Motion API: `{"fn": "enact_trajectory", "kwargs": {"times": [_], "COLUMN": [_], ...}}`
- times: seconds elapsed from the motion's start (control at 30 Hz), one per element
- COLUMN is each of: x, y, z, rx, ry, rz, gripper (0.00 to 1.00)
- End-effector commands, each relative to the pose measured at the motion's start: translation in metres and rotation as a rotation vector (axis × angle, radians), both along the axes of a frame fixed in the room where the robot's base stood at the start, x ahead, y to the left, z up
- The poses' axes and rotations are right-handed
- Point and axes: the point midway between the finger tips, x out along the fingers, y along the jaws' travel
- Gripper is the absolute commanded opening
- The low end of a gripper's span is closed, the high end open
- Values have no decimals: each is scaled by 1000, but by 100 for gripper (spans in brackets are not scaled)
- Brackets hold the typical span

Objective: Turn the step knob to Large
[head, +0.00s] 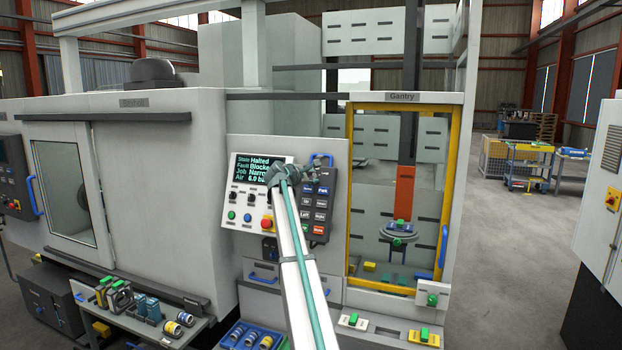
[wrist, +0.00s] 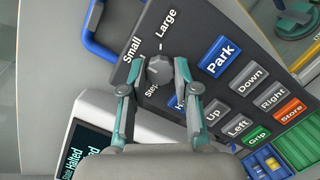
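The step knob (wrist: 159,70) is a small grey knob on the dark keypad panel (head: 314,215). In the wrist view the words Small and Large stand above it, and a Step label is partly hidden below it. My gripper (wrist: 155,72) is open, with one finger on each side of the knob. A small gap shows at the left finger; the right fingertip lies very close to the knob, and I cannot tell whether it touches. The knob's pointer is too small to read. In the head view my gripper (head: 312,173) is at the panel's top, hiding the knob.
Park (wrist: 219,54), Up, Down, Left, Right, Grip and Store buttons sit close by the knob. A blue handle (wrist: 98,35) rises at the panel's edge. Left of the keypad are a display (head: 258,168) reading Halted and a red stop button (head: 267,223).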

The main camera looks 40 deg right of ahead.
Motion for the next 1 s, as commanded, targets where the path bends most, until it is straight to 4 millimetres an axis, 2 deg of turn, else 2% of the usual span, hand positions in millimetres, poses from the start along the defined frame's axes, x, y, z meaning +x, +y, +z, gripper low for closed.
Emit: {"fn": "enact_trajectory", "kwargs": {"times": [0.03, 0.1, 0.57, 1.0], "x": [0, 0, 1, 2], "y": [0, 0, 0, -1], "z": [0, 0, -3, -3], "rx": [0, 0, 43, 222], "ry": [0, 0, -69, -357], "rz": [0, 0, -31, -154], "gripper": [11, 0, 0, 0]}}
